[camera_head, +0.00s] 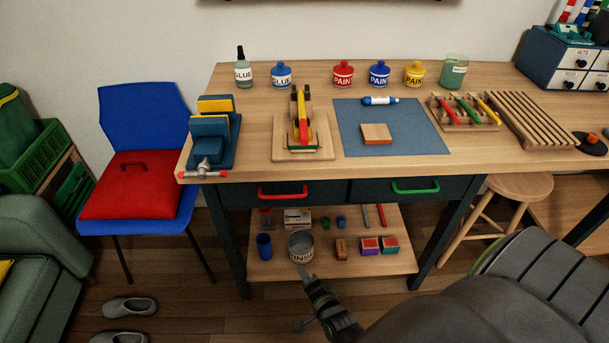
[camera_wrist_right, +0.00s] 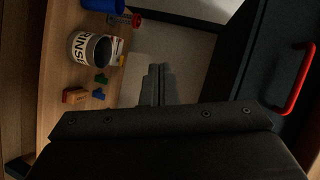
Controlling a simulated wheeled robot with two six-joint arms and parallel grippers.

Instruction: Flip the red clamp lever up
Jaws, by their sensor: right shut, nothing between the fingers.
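The red clamp lever (camera_head: 303,130) is on a clamp with yellow and black parts. The clamp stands on a pale wooden base (camera_head: 318,154) on the workbench, left of the blue mat. It is small in the head view, so its exact tilt is hard to tell. My right gripper (camera_head: 305,274) is low in front of the bench, well below the clamp and close to the lower shelf. In the right wrist view its fingers (camera_wrist_right: 157,84) are together with nothing between them. The clamp is not in the wrist view. My left gripper is not in view.
A blue vise (camera_head: 212,140) stands left of the clamp. A blue mat (camera_head: 414,140) with a wooden block lies right of it. Bottles and paint jars line the back. The bench edge and a drawer with a red handle (camera_head: 282,192) are above my right gripper; a rinse can (camera_head: 301,247) is near it.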

